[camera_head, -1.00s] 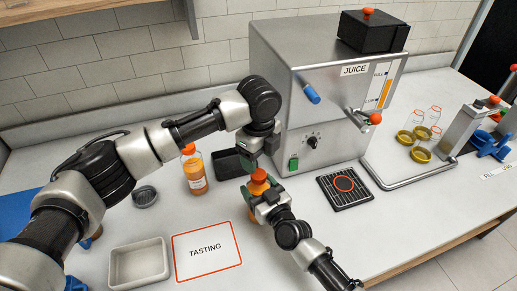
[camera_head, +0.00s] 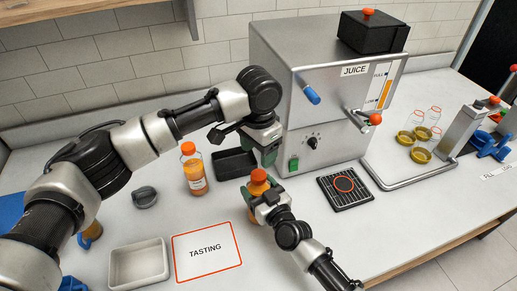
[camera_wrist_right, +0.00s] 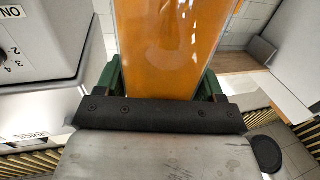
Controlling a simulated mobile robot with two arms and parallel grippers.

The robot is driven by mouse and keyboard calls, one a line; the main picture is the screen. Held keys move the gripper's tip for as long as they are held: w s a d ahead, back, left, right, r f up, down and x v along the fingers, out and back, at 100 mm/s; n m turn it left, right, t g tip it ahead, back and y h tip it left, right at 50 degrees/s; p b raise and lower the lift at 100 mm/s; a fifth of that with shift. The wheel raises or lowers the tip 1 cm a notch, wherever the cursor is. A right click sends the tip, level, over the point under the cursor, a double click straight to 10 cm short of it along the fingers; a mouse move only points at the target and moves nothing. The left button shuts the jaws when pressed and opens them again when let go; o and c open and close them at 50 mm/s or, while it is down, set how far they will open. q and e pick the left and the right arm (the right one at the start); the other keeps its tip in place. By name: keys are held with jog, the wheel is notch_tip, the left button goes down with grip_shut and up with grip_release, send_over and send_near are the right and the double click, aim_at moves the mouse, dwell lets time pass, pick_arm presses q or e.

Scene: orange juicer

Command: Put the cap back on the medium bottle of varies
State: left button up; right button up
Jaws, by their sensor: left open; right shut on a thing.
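My right gripper (camera_head: 266,201) is shut on a bottle of orange juice (camera_head: 258,188), which stands upright on the counter. The same bottle (camera_wrist_right: 170,45) fills the space between the fingers in the right wrist view, where its top is out of frame. An orange cap (camera_head: 259,174) sits on top of this bottle; whether it is fully seated I cannot tell. My left gripper (camera_head: 260,153) is open, above and behind the cap, apart from it. Another juice bottle (camera_head: 194,172) with an orange cap stands to the left.
A black tray (camera_head: 232,164) lies behind the held bottle. The steel juicer (camera_head: 290,85) stands behind and right, with a drip grate (camera_head: 345,188) in front. A tasting card (camera_head: 207,252), a pale bin (camera_head: 138,263) and a dark grey round object (camera_head: 145,197) lie left.

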aim_at(258, 174)
pick_arm(q)
jog(key=shift+f, duration=4)
jog(key=c, duration=0.9)
jog(key=o, duration=1.1)
jog(key=shift+c, duration=0.2)
jog(key=shift+r, duration=0.15)
notch_tip(258, 174, up, 12)
